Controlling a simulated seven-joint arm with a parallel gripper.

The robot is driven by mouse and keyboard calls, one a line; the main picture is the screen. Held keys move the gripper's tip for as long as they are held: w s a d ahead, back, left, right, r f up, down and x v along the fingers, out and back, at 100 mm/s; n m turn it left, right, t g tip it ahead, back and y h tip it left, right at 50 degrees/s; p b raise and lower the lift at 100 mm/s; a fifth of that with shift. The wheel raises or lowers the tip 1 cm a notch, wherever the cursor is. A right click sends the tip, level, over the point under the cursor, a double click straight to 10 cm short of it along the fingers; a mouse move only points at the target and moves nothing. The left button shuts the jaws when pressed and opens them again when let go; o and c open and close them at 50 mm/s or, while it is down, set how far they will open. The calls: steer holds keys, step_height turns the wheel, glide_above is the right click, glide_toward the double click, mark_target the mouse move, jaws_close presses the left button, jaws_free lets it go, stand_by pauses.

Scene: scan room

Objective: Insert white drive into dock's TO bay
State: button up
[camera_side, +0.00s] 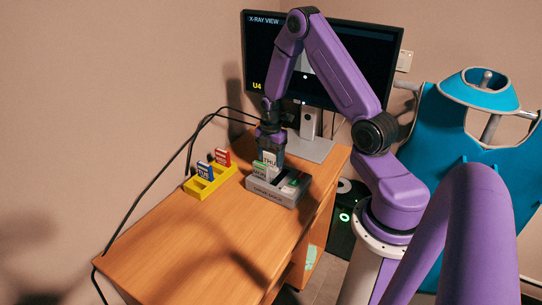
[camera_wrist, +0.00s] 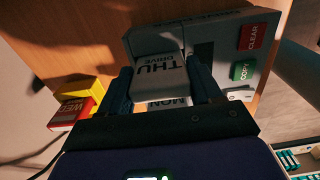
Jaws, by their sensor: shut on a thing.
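A white drive marked THU (camera_side: 270,158) is held upright between the fingers of my gripper (camera_side: 271,146). In the wrist view the white drive (camera_wrist: 158,72) sits between both fingers of my gripper (camera_wrist: 160,82). The grey dock (camera_side: 262,188) stands on the desk right under it, and its grey top also shows in the wrist view (camera_wrist: 228,32). A drive marked MON (camera_side: 260,169) stands in the dock, in front of the white drive. It hides the white drive's lower end, so I cannot tell whether that end is inside a bay.
The dock has a red CLEAR button (camera_wrist: 253,37) and a green COPY button (camera_wrist: 244,70). A yellow rack (camera_side: 207,188) left of the dock holds a blue drive (camera_side: 204,171) and a red drive (camera_side: 222,157). A monitor (camera_side: 375,49) stands behind. The desk's front is clear.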

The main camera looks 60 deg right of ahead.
steer(key=shift+f, duration=0.3)
steer(key=o, duration=1.4)
steer(key=shift+c, duration=0.2)
steer(key=shift+r, duration=3.5)
